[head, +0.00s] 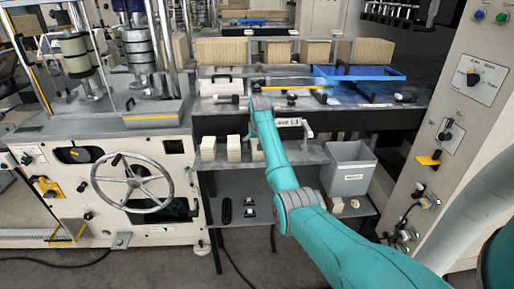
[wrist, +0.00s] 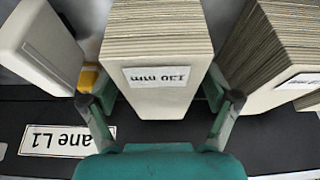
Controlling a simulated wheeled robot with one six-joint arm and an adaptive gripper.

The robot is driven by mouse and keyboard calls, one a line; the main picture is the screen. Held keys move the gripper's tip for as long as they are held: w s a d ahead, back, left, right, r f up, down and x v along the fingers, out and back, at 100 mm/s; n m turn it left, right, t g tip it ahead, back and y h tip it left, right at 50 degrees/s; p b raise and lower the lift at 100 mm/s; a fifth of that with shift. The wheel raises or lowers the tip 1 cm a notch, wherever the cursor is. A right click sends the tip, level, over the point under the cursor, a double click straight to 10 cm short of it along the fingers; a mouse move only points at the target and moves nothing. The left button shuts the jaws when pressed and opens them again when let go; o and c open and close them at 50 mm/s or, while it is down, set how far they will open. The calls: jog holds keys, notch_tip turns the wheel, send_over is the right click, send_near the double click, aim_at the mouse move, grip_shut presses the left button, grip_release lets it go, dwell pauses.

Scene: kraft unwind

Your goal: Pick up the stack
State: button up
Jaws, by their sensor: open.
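In the wrist view a stack of cream sheets (wrist: 158,38) with a white "130 mm" label, seen upside down, stands between my fingers. My gripper (wrist: 160,100) is open, with one finger on each side of the stack's labelled end. The fingertips lie close to its sides; whether they touch cannot be told. In the head view my arm reaches to the machine's shelves and the gripper itself is not clear. I cannot tell which stack in the head view is the one between my fingers.
Another labelled stack (wrist: 275,55) stands close on the right in the wrist view, and a pale block (wrist: 38,45) on the left. A plate ending "ane L1" (wrist: 66,141) lies in front. The head view shows a grey bin (head: 349,170) and a blue tray (head: 360,73).

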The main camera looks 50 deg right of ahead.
jog(key=shift+f, duration=0.1)
jog(key=c, duration=1.4)
jog(key=shift+o, duration=0.2)
